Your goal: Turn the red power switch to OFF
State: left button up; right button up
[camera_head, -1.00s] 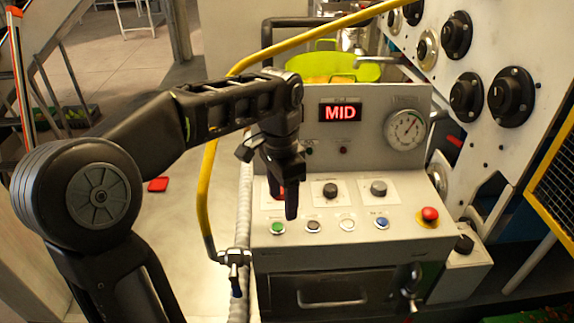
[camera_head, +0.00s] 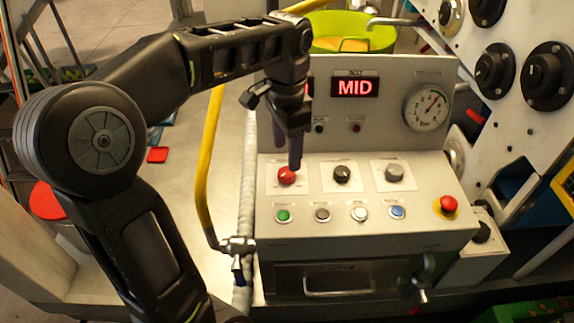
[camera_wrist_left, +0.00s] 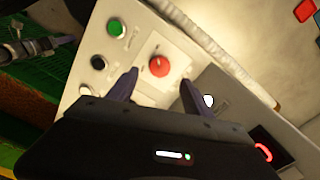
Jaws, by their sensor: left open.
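The red power switch (camera_head: 287,175) is a round red knob on a white plate at the left of the control panel's upper row. It also shows in the left wrist view (camera_wrist_left: 159,66), beyond the fingertips and roughly between them. My left gripper (camera_head: 287,160) points down just above and behind the knob in the head view. In the left wrist view its two fingers (camera_wrist_left: 158,84) are spread apart with nothing between them. I cannot tell whether a finger touches the knob. My right gripper is not in view.
A black knob (camera_head: 342,174) and a grey knob (camera_head: 394,173) sit to the right. Below are a green button (camera_head: 283,215), other buttons and a red emergency stop (camera_head: 446,205). The display (camera_head: 355,87) reads MID. A yellow rail (camera_head: 209,160) stands left of the console.

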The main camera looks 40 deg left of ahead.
aim_at(287, 172)
pick_arm(q)
notch_tip(287, 172, down, 6)
jog(key=shift+f+p, duration=0.1)
jog(key=shift+p, duration=0.35)
grip_shut()
dwell(0.4)
